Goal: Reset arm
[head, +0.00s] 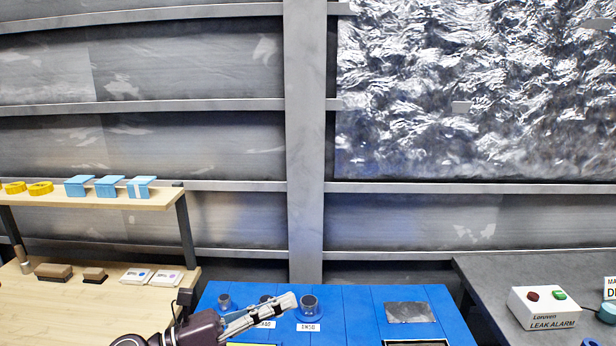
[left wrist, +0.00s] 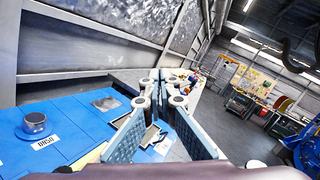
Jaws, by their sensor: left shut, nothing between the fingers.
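My left gripper (head: 288,302) reaches in from the bottom of the head view, over the blue bench (head: 365,300). Its fingers point right and slightly up, next to a round dark-topped fitting (head: 308,306) on a blue base with a label reading DN50. In the left wrist view the two finger pads meet at the tips of my left gripper (left wrist: 158,78), with nothing between them. The DN50 fitting also shows at the left of that view (left wrist: 34,124), apart from the fingers. My right gripper is in neither view.
A wooden shelf (head: 100,201) with yellow rings and light blue boxes stands at left. Other small fittings (head: 224,300) and a grey plate (head: 409,312) are on the blue bench. A leak alarm box (head: 545,308) sits on the grey table at right. Space above the bench is clear.

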